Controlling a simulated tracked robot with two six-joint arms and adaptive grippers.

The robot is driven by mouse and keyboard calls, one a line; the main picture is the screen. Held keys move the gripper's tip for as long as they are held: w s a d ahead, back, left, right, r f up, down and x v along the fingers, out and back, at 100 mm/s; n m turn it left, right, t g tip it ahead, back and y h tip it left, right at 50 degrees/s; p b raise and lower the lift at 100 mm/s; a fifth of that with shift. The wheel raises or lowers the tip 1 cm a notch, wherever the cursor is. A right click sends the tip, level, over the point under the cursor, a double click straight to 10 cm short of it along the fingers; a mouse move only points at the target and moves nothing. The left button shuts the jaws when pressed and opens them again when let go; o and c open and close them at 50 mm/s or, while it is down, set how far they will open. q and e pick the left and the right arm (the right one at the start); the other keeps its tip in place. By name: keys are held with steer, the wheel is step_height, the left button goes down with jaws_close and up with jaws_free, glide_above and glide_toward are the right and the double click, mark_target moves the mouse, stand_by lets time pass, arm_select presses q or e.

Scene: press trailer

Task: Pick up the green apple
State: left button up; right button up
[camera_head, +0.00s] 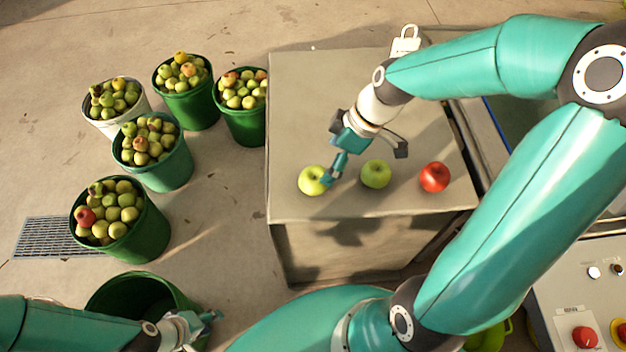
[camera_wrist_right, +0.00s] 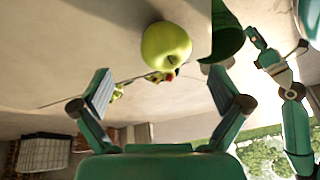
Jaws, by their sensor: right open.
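Three apples stand in a row on the grey tabletop (camera_head: 300,110): a yellow-green apple (camera_head: 312,180) at left, a green apple (camera_head: 376,174) in the middle, a red apple (camera_head: 435,177) at right. My right gripper (camera_head: 365,164) is open above the row, with one finger overlapping the yellow-green apple's right side in the picture. In the right wrist view a yellow-green apple (camera_wrist_right: 166,45) lies ahead of the parted fingers; I cannot tell which of the two it is. My left gripper (camera_head: 200,328) is low at left by an empty-looking green bucket (camera_head: 130,288); its jaw state is unclear.
Several buckets full of apples, such as a green bucket (camera_head: 150,240), stand on the floor left of the table. A control panel (camera_head: 560,305) with red buttons is at lower right. The left far part of the tabletop is clear.

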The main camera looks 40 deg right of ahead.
mark_target(320, 174)
steer(key=x, duration=0.3)
steer(key=shift+f, duration=0.1)
steer(key=x, duration=0.2)
steer(key=a+x, duration=0.1)
steer(key=x, duration=0.1)
steer(key=shift+s+f, duration=0.1)
steer(key=shift+f, duration=0.05)
steer(key=shift+a+f, duration=0.15)
steer(key=shift+f, duration=0.25)
steer(key=c, duration=1.4)
steer(key=shift+o, duration=0.2)
steer(key=shift+r, duration=0.1)
step_height(320, 174, up, 20)
steer(key=p, duration=0.2)
